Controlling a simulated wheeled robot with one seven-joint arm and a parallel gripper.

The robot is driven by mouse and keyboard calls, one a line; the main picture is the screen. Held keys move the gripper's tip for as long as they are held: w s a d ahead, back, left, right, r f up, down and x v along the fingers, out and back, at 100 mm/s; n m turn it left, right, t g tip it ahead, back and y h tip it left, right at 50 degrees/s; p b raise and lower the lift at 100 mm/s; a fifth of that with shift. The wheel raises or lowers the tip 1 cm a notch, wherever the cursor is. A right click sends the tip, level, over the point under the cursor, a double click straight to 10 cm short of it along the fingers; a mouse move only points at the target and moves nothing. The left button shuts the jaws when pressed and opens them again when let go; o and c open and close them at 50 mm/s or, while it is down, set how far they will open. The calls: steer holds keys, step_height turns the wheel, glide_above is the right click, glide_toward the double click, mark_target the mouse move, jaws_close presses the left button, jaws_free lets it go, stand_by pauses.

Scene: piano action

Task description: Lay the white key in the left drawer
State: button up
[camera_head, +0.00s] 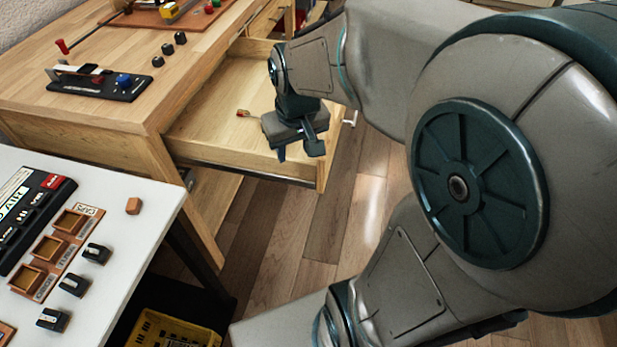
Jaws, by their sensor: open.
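An open wooden drawer (215,112) juts out from the wooden workbench (115,105). It is the nearer of two drawers I see, and I cannot tell for certain that it is the left one. My gripper (298,152) is open and points down at the drawer's front right corner, with nothing visible between its fingers. A small orange-red item (243,113) lies on the drawer floor, left of the gripper. I cannot make out a white key for sure. A pale strip (78,72) sits on a black fixture on the bench, too small to identify.
The black fixture (112,86) with a blue knob and several black knobs (167,49) stand on the bench. A second drawer (267,18) is farther back. A white table (100,250) with small bins is front left, above a yellow crate (165,330). My arm blocks the right side.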

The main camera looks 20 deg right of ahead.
steer(key=s, duration=0.9)
steer(key=shift+a+f+m+g, duration=0.2)
steer(key=shift+f+m+g, duration=0.1)
steer(key=shift+f+g, duration=0.15)
